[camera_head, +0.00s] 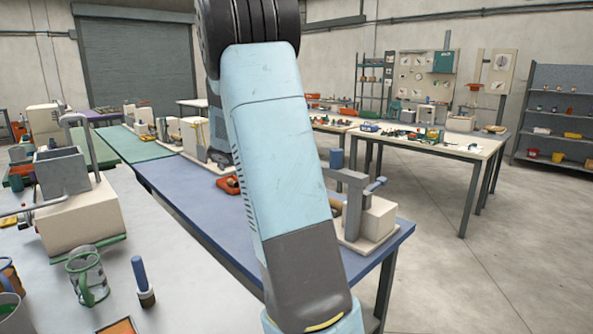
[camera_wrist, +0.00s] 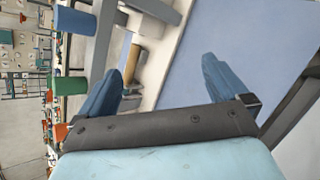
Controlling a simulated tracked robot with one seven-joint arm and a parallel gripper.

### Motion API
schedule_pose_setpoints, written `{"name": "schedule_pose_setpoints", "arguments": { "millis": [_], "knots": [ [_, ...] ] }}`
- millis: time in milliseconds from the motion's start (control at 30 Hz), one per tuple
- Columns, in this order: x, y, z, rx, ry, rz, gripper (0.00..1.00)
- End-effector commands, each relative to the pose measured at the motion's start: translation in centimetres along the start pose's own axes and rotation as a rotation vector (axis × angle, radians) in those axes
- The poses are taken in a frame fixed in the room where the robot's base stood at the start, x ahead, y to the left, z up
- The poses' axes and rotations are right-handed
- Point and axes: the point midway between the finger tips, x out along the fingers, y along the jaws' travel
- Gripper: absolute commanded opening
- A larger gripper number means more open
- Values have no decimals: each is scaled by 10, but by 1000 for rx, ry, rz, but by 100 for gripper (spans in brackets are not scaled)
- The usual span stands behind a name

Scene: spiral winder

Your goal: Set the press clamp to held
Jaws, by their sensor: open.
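A bench device (camera_head: 372,218) stands on the near right end of the blue table. It has a cream block, a grey upright and arm, a blue cylinder (camera_head: 336,158) on top and a small blue lever (camera_head: 376,184). I cannot tell for sure which part is the press clamp. In the wrist view the device's grey frame (camera_wrist: 103,40), a blue cylinder (camera_wrist: 75,20) and a tan roller (camera_wrist: 131,64) show near the left finger. My gripper (camera_wrist: 162,85) is open with nothing between its two blue fingers. The left finger overlaps the device in the picture; contact cannot be told.
My arm hides the middle of the blue table (camera_head: 190,190). A grey bench (camera_head: 190,275) at left carries another machine (camera_head: 80,215), a green-banded glass (camera_head: 87,275) and a blue-handled tool (camera_head: 141,280). A second table (camera_head: 480,150) stands behind at right. Open floor (camera_head: 500,250) lies at right.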

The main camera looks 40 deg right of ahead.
Motion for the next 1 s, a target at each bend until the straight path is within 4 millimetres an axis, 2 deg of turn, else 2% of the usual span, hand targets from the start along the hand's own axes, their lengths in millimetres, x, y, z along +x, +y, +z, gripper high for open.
{"name": "schedule_pose_setpoints", "arguments": {
  "millis": [200,600,800,1000],
  "knots": [
    [38,35,-38,-150,-176,137,100],
    [91,89,-114,-444,-498,413,100],
    [110,106,-161,-598,-654,564,100],
    [122,112,-202,-722,-773,691,100]
  ]
}}
